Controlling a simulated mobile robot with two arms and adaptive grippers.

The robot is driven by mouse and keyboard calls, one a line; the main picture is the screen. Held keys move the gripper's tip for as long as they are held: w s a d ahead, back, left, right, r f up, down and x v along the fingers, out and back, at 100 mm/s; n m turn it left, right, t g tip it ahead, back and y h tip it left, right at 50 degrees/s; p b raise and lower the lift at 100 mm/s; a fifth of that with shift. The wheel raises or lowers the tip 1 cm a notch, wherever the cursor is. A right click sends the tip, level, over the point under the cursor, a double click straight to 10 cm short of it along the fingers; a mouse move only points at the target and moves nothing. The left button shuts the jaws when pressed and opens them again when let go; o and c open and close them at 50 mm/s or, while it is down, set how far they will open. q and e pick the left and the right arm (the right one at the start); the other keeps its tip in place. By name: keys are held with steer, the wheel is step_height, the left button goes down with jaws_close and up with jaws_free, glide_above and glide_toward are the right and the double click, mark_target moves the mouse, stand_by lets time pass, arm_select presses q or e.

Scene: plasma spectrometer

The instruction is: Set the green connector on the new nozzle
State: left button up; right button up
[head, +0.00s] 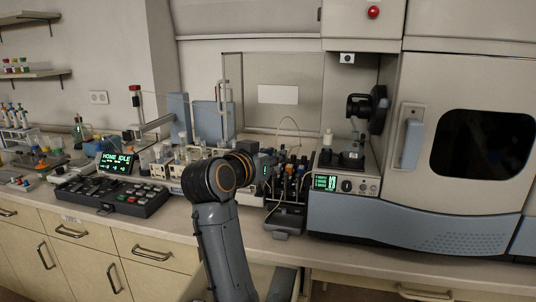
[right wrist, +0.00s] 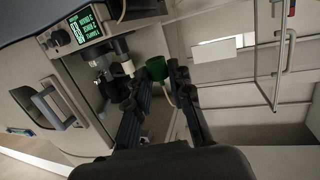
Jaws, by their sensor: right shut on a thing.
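My right gripper (head: 290,170) reaches toward the instrument in the middle of the head view, partly hidden by its own wrist. In the right wrist view its fingers (right wrist: 160,76) are closed on the green connector (right wrist: 157,67), which sits between the tips with a thin pale tube below it. The connector cannot be made out in the head view. A small white upright piece, likely the new nozzle (head: 327,138), stands at the left front of the instrument. It also shows in the right wrist view (right wrist: 128,68), left of the connector and apart from it. My left gripper is not in view.
The spectrometer (head: 420,215) with its lit display fills the right. A clear panel with a handle (head: 224,105) stands behind. A black keypad box (head: 110,194) and small bottles crowd the bench to the left. A pale tube (head: 290,120) arches beside the instrument.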

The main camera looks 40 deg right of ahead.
steer(key=d+r+m+g+p, duration=0.2)
steer(key=d+r+g+p, duration=0.1)
steer(key=d+p, duration=0.4)
steer(key=d+r+m+g+h+p, duration=0.1)
steer(key=d+r+m+g+p, duration=0.2)
steer(key=d+p, duration=0.5)
steer(key=shift+s+d+r+g+h, duration=0.25)
steer(key=shift+d+r+g+h, duration=0.15)
steer(key=shift+g, duration=0.3)
steer(key=shift+f, duration=1.1)
steer(key=o, duration=0.8)
steer(key=shift+o, duration=0.2)
steer(key=shift+a, duration=0.1)
steer(key=a+r, duration=0.2)
steer(key=a, duration=0.9)
steer(key=shift+a, duration=0.4)
